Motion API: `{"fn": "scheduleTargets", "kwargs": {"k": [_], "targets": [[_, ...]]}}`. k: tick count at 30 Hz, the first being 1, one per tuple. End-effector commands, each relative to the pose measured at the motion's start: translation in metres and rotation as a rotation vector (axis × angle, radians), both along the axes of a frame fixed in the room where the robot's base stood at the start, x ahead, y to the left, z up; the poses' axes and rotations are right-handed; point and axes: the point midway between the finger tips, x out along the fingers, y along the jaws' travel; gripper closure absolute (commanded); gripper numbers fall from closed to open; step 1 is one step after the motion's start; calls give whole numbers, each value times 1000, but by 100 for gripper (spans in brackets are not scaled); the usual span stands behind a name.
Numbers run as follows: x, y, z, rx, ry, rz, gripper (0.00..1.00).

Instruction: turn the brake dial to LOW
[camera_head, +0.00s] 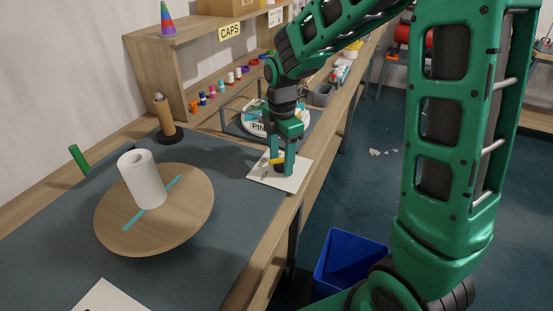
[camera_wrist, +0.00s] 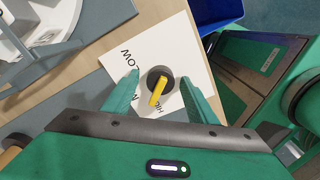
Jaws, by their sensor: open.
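The brake dial is a black round knob with a yellow pointer bar (camera_wrist: 157,90) on a white card (camera_wrist: 183,55). The bar's long end points down in the wrist view, toward my palm, close to the partly hidden HIGH lettering. LOW is printed at the card's upper left, and other lettering is partly covered by my left finger. My gripper (camera_wrist: 160,77) is open, with one green finger on each side of the knob. I cannot tell whether either finger touches it. In the head view my gripper (camera_head: 282,164) points down over the card (camera_head: 293,184), and the yellow bar (camera_head: 275,161) shows beside the fingers.
A wooden turntable (camera_head: 185,215) with a white roll (camera_head: 142,180) stands left on the bench. A round white PIN-marked dial (camera_head: 250,119) lies just behind my gripper. A shelf (camera_head: 160,55) and small coloured caps line the wall. A blue bin (camera_head: 350,262) stands on the floor.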

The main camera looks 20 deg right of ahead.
Motion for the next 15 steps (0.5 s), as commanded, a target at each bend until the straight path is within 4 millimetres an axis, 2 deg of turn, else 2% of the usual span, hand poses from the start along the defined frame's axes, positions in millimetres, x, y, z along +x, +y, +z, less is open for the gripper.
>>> {"fn": "scheduleTargets", "kwargs": {"k": [1, 6, 8, 9, 15], "targets": [[0, 0, 0, 0, 0, 0, 50], [0, 0, 0, 0, -1, 0, 89], [0, 0, 0, 0, -1, 0, 89], [1, 9, 0, 0, -2, 3, 88], [1, 3, 1, 1, -3, -19, 89]]}}
